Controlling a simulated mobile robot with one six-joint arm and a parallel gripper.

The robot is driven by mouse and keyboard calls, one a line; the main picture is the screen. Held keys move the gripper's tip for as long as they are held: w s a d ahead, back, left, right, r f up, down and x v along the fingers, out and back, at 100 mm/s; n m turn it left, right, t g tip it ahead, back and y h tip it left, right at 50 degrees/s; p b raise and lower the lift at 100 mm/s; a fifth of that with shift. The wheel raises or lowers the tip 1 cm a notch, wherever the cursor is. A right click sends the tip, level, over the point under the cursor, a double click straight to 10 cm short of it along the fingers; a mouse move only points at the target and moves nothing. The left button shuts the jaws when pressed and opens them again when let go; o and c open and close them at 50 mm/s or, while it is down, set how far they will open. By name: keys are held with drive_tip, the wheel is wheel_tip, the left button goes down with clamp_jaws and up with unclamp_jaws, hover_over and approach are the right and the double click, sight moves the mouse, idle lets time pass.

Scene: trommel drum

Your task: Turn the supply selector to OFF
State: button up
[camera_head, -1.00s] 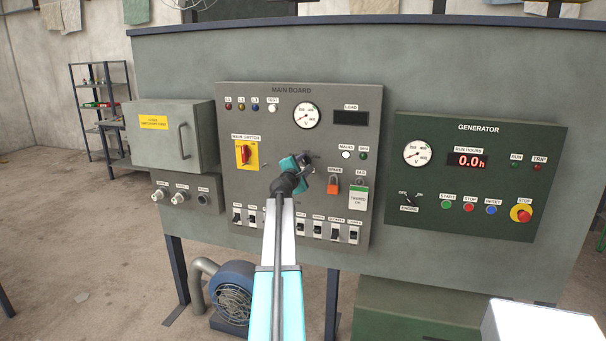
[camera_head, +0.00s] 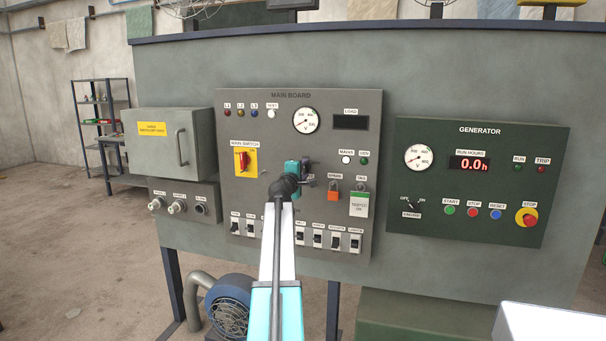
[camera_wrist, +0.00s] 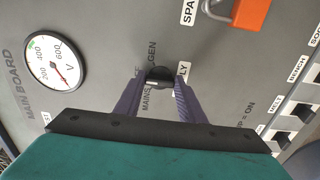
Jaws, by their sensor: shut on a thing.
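The supply selector (camera_wrist: 160,77) is a small black knob on the grey main board, in the middle of the wrist view. The MAINS label lies just below and left of it, GEN above and left, and a partly covered SUPPLY label to its right. My gripper (camera_wrist: 158,88) has one finger on each side of the knob and is shut on it. A pale mark shows on the knob's lower side; I cannot tell exactly which position it points to. No OFF label is readable.
The voltmeter (camera_head: 306,120) and red main switch (camera_head: 242,161) are above and left of my gripper. An orange padlock (camera_head: 334,196) and a hanging tag (camera_head: 359,206) are close on the right. A row of breakers (camera_head: 317,237) runs below. The generator panel (camera_head: 476,213) stands further right.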

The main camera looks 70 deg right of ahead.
drive_tip(key=shift+r, duration=0.2)
drive_tip(key=o, duration=1)
drive_tip(key=shift+d+f, duration=0.1)
drive_tip(key=shift+o, duration=0.2)
drive_tip(key=shift+a+f, duration=0.1)
drive_tip(key=shift+a, duration=0.15)
drive_tip(key=a, duration=1.3)
drive_tip(key=shift+s+a+b, duration=0.2)
drive_tip(key=shift+s+b, duration=0.25)
